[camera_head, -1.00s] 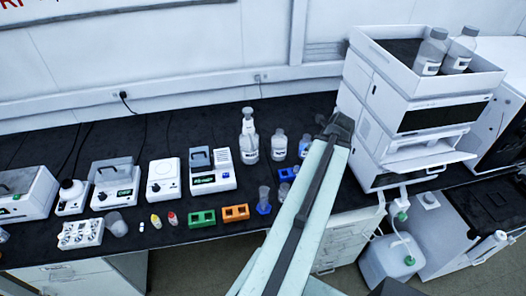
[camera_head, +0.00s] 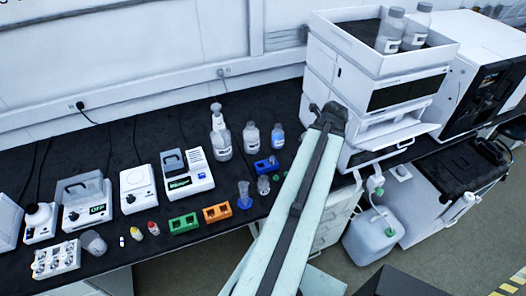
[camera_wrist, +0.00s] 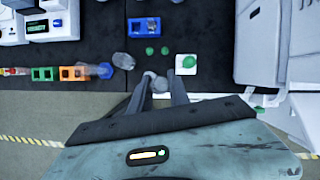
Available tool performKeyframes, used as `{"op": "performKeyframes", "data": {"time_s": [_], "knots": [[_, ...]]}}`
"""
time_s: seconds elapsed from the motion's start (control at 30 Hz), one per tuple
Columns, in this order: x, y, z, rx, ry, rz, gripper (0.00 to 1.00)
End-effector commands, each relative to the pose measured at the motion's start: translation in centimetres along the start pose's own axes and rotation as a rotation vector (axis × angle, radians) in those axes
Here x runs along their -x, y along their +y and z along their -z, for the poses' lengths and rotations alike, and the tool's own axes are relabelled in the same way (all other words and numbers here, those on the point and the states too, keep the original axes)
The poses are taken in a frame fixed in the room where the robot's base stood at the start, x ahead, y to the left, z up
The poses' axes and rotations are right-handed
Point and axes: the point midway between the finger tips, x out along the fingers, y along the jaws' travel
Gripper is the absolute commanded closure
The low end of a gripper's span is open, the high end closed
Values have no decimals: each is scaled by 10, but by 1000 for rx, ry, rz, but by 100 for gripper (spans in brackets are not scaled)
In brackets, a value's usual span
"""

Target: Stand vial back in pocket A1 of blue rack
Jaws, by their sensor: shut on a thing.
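The blue rack (camera_head: 267,166) stands on the black bench to the left of my arm in the head view. In the wrist view the blue rack (camera_wrist: 143,27) lies at the top, beyond my gripper, with dark pockets facing up; their labels cannot be read. My gripper (camera_wrist: 159,89) is shut on a small, pale grey, round-topped thing, apparently the vial (camera_wrist: 159,84), seen from above between the fingers. Its lower part is hidden. The gripper and vial are apart from the rack in the picture. In the head view my arm hides the gripper.
Small green round things (camera_wrist: 150,51) lie between gripper and rack. A clear glass vessel (camera_wrist: 122,61) stands left of them. Green (camera_head: 183,223) and orange (camera_head: 217,212) racks stand further left. White stacked instruments (camera_head: 375,90) rise at right.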

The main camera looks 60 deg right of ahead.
Motion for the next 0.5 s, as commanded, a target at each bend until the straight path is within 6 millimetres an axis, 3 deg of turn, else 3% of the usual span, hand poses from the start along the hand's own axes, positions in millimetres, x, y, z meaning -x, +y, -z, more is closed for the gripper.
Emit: {"op": "performKeyframes", "data": {"time_s": [0.17, 0.3, 0.4, 0.5], "knots": [[-76, 10, -31, 95, -2, -36, 100], [-147, 28, -70, 198, -1, -80, 100], [-187, 43, -96, 263, -1, -108, 100], [-212, 56, -114, 308, 0, -127, 100]]}}
